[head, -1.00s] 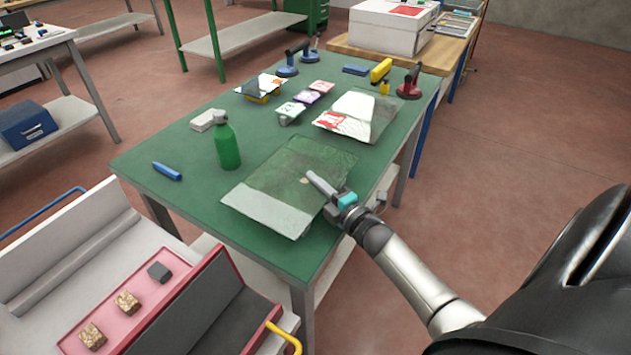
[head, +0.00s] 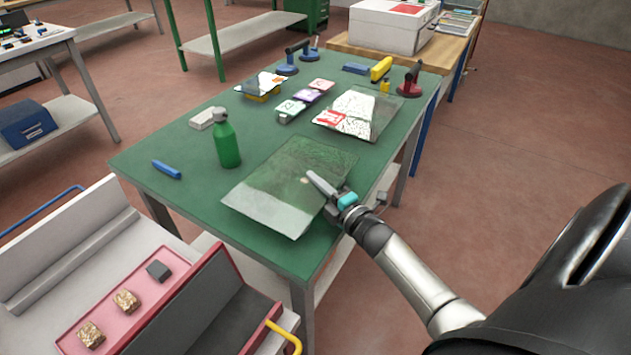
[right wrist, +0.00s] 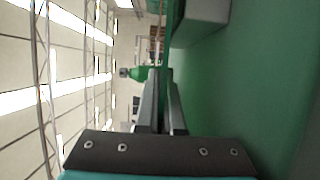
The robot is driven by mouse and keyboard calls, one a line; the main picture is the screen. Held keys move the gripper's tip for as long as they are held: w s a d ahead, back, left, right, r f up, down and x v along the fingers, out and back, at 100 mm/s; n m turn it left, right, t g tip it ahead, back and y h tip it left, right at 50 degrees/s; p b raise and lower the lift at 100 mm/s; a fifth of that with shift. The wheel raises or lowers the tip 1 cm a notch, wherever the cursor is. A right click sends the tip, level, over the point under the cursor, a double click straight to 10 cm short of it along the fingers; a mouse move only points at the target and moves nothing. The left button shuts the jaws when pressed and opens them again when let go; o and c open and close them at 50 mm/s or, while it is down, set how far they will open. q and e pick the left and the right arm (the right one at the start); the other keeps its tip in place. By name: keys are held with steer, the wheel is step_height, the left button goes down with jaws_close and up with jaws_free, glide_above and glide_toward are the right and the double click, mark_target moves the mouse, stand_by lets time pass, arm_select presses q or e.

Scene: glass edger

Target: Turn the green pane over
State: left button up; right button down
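The green pane (head: 290,175) is a see-through sheet with a pale, shiny band along its front left edge. It is at the front of the green-topped table (head: 190,205) and looks about level. My right gripper (head: 322,186) is at the pane's right edge, one finger above the sheet. In the right wrist view my right gripper (right wrist: 163,100) has its two fingers close together, with the thin sheet edge-on between them, and looks shut on it. The finger below the pane is hidden in the head view. My left gripper is not in view.
A green bottle (head: 227,145) stands left behind the pane; a blue marker (head: 167,170) lies further left. A second pane (head: 360,112), small cards (head: 305,96) and suction lifters (head: 411,82) are behind. A machine with a red tray (head: 115,290) stands at front left.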

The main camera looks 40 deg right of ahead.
steer(key=shift+f, duration=0.1)
steer(key=c, duration=1)
jaws_free()
steer(key=shift+f, duration=0.1)
steer(key=shift+o, duration=0.2)
steer(key=shift+f, duration=0.2)
steer(key=shift+s, duration=0.4)
steer(key=s+p, duration=0.1)
steer(key=s, duration=1.3)
steer(key=shift+s+r+p, duration=0.15)
steer(key=shift+s+p, duration=0.1)
steer(key=shift+p, duration=0.1)
